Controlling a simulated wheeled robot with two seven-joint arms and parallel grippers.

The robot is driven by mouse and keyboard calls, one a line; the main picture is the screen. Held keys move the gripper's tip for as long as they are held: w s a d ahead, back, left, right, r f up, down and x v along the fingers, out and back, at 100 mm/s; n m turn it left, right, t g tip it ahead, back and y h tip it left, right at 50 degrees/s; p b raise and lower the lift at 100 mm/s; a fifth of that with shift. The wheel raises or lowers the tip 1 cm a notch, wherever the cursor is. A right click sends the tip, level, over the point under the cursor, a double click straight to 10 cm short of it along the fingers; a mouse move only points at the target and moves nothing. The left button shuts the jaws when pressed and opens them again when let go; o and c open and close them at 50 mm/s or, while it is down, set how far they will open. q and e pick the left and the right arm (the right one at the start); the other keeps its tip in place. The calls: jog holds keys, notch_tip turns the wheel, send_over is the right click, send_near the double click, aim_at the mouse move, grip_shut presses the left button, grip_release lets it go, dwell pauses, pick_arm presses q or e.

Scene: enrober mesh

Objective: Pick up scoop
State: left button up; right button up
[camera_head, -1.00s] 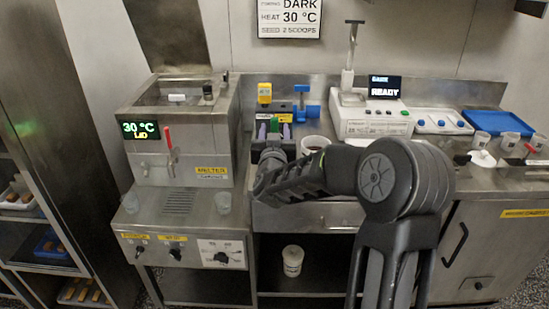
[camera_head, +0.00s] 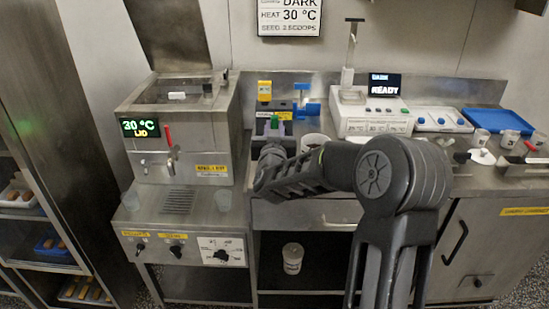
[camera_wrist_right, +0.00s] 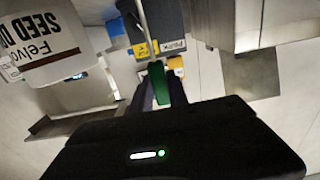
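The scoop shows as a green handle (camera_head: 274,122) at the back of the middle counter, in front of the yellow-labelled holder. In the right wrist view the green handle (camera_wrist_right: 158,84) stands between the purple finger pads. My right gripper (camera_head: 274,128) reaches it from the front, its pads close against both sides of the handle, and looks shut on it. The scoop's bowl is hidden. My left gripper is not in view.
A white seed tub (camera_wrist_right: 58,45) stands close beside the gripper; it also shows in the head view (camera_head: 314,140). The melter (camera_head: 185,120) is at left. A white machine (camera_head: 372,122) and blue tray (camera_head: 495,121) are at right. A yellow block (camera_head: 264,90) and blue tool (camera_head: 303,108) stand behind.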

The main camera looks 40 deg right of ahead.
grip_shut()
dwell(0.9)
